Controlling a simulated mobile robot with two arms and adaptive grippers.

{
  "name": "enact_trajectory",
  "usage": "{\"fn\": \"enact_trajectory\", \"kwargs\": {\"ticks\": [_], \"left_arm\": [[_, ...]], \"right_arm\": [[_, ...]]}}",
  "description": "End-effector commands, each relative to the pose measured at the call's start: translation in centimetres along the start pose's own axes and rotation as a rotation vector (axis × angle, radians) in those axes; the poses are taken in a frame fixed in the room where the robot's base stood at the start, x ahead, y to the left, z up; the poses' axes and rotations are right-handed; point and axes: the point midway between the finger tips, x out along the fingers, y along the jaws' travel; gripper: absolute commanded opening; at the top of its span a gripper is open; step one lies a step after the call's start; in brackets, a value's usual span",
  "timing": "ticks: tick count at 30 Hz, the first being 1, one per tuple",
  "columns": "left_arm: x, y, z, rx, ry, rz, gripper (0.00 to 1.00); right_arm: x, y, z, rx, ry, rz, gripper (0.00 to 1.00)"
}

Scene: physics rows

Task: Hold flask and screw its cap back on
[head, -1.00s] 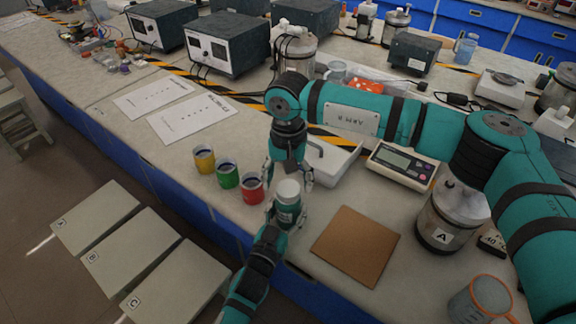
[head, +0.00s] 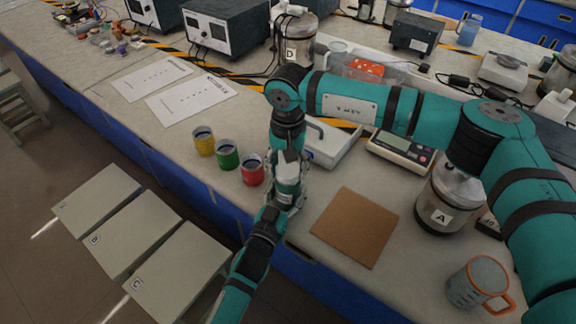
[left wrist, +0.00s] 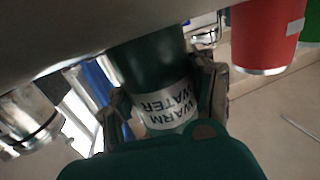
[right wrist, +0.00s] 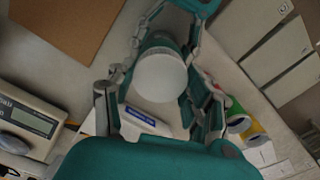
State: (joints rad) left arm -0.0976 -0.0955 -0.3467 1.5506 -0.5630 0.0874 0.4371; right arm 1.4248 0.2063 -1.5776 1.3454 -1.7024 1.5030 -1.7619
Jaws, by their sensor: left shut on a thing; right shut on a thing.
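The flask (head: 287,189) is a dark green cylinder with a pale label reading "WARM WATER" in the left wrist view (left wrist: 165,108). It stands roughly upright in my left gripper (left wrist: 163,100), whose fingers close on its sides at the label. My right gripper (head: 288,172) comes down from above and is shut around the pale round cap (right wrist: 160,76) at the flask's top. The cap lines up with the flask body in the right wrist view. The fingers hide the joint, so I cannot tell how far the cap is seated.
Yellow (head: 203,141), green (head: 228,155) and red (head: 252,170) cups stand close to the left of the flask. A brown mat (head: 355,228) lies to the right, with jar A (head: 440,212), a scale (head: 402,152) and an orange-handled mug (head: 474,284) beyond. The bench's front edge is near.

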Motion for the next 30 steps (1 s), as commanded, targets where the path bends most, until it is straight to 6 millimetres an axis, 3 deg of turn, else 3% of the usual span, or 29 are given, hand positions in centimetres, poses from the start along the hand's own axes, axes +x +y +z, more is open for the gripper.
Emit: {"fn": "enact_trajectory", "kwargs": {"ticks": [5,8,30], "left_arm": [[0.0,0.02,0.0,0.001,0.0,0.0,0.0],[0.0,0.02,0.0,0.001,0.0,0.0,0.0],[0.0,0.05,-0.01,0.001,0.0,0.001,0.0]], "right_arm": [[-0.02,-0.03,0.01,0.075,0.0,-0.001,0.13],[0.0,-0.04,0.02,0.263,-0.001,-0.001,0.13],[0.11,-0.07,-0.02,2.238,-0.002,-0.002,0.13]]}}
